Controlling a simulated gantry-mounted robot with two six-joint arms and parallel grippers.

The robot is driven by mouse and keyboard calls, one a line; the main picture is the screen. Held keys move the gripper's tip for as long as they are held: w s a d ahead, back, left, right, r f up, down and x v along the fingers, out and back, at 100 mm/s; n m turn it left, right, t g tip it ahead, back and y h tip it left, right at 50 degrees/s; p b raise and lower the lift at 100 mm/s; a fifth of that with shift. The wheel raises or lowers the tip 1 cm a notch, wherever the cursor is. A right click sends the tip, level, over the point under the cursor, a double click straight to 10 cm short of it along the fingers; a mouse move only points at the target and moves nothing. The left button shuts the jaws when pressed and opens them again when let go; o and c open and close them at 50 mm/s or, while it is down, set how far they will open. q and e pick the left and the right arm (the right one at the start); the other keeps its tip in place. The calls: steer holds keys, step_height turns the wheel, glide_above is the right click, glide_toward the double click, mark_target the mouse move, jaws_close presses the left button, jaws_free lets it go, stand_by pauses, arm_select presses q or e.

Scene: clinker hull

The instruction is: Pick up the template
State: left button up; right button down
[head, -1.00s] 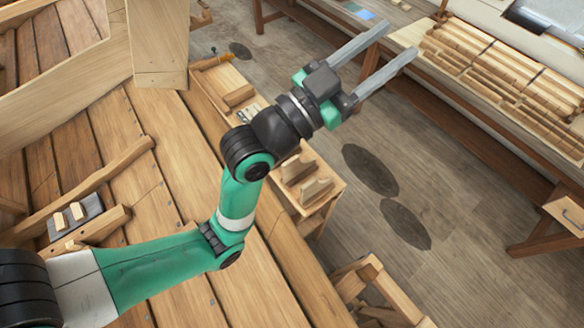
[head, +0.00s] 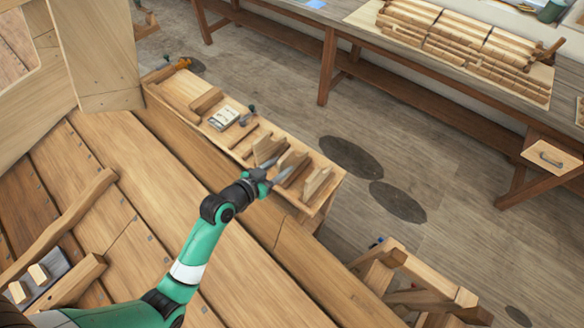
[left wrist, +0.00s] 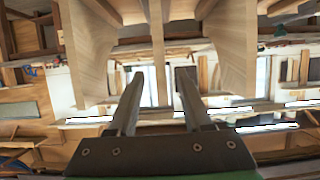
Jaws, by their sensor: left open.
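Several pale wooden pieces stand upright at the near end of a long wooden tray (head: 335,180); they look like templates, and no mark tells me which one is meant. The middle piece (head: 294,162) is beside my left gripper (head: 281,168), with another piece (head: 266,148) to its left and one (head: 317,183) to its right. My left gripper is open and empty. In the left wrist view, the middle piece (left wrist: 156,50) shows edge-on just beyond and between the fingertips (left wrist: 160,75), with wider boards on both sides. My right gripper is not in view.
The tray also holds a small white box (head: 223,118), wooden blocks and tools. A bench (head: 400,60) with stacked wooden strips is at the back right. The hull planking (head: 120,180) lies under my arm.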

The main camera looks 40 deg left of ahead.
mark_target(292, 156)
arm_select(q)
steer(key=shift+r+x, duration=0.2)
steer(key=shift+x, duration=1.35)
steer(key=shift+r+x, duration=0.2)
steer(key=shift+x, duration=1.4)
steer(key=shift+w+a, duration=0.1)
steer(key=shift+w, duration=0.05)
jaws_close()
